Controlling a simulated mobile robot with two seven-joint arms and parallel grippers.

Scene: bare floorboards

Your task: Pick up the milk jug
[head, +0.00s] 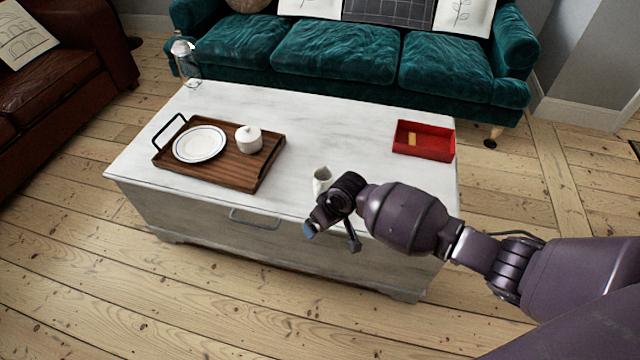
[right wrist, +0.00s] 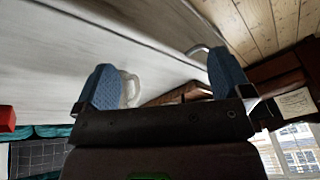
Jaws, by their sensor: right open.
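The small white milk jug (head: 321,178) stands near the front edge of the white chest (head: 330,130), right of the tray. My right arm partly hides it in the head view. My right gripper (head: 331,240) is open, just in front of the jug and near the chest's front edge. In the right wrist view the jug (right wrist: 131,88) shows between the blue fingertips, beyond the left-hand finger and partly covered by it. Nothing is held; I cannot tell whether that finger touches the jug. My left gripper is not in view.
A wooden tray (head: 221,174) with a plate (head: 200,143) and a lidded white pot (head: 248,139) lies on the left. A red box (head: 424,142) sits at the right, and a glass bottle (head: 186,62) at the back left corner. The chest's middle is clear.

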